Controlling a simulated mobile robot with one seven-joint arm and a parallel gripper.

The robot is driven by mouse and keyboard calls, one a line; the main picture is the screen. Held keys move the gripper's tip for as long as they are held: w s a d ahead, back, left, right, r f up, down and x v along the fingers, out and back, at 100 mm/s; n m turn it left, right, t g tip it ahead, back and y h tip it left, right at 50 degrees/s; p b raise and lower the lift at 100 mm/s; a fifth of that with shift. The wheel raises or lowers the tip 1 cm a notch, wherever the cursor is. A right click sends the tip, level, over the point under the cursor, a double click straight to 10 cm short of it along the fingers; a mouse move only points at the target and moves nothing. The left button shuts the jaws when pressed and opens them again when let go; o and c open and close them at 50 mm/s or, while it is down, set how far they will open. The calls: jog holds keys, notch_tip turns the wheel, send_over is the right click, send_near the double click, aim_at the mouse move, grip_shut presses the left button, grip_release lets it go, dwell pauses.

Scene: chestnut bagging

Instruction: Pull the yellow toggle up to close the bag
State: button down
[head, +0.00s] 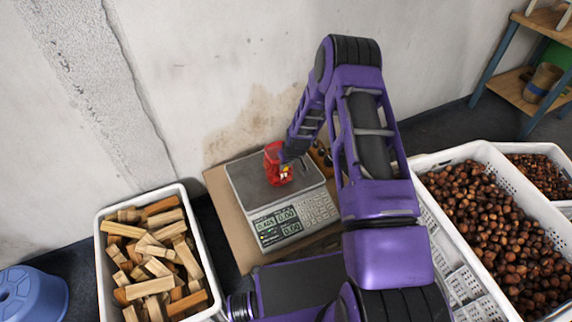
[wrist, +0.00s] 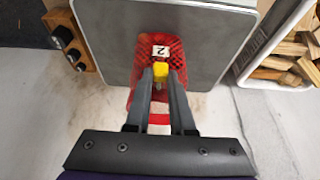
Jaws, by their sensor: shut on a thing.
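The red mesh bag (head: 274,160) stands on the metal plate of the scale (head: 247,180). In the wrist view the red bag (wrist: 148,44) carries a white tag (wrist: 161,51) marked with a 2. The yellow toggle (wrist: 160,70) is between the fingertips of my gripper (wrist: 160,78), which is shut on it. In the head view a small bit of the yellow toggle (head: 285,170) shows beside the bag, and my arm hides part of the gripper. A red strip of the bag shows between and below the fingers in the wrist view. The bag's contents cannot be made out.
A crate of wood blocks (head: 103,262) stands left of the scale, and a crate of chestnuts (head: 478,152) to the right. A small wooden holder with dark round things (wrist: 88,63) is beside the scale. A blue stool (head: 30,295) is at lower left. The wall is close behind.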

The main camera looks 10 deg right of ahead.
aim_at(286, 167)
jog(key=shift+r, duration=0.1)
notch_tip(286, 167, up, 5)
jog(key=shift+f+p, duration=0.1)
jog(key=shift+p, duration=0.9)
jog(key=c, duration=0.7)
grip_release()
jog(key=p+v, duration=0.2)
jog(key=v, duration=1.5)
jog(key=shift+r, duration=0.2)
jog(key=shift+d, duration=0.1)
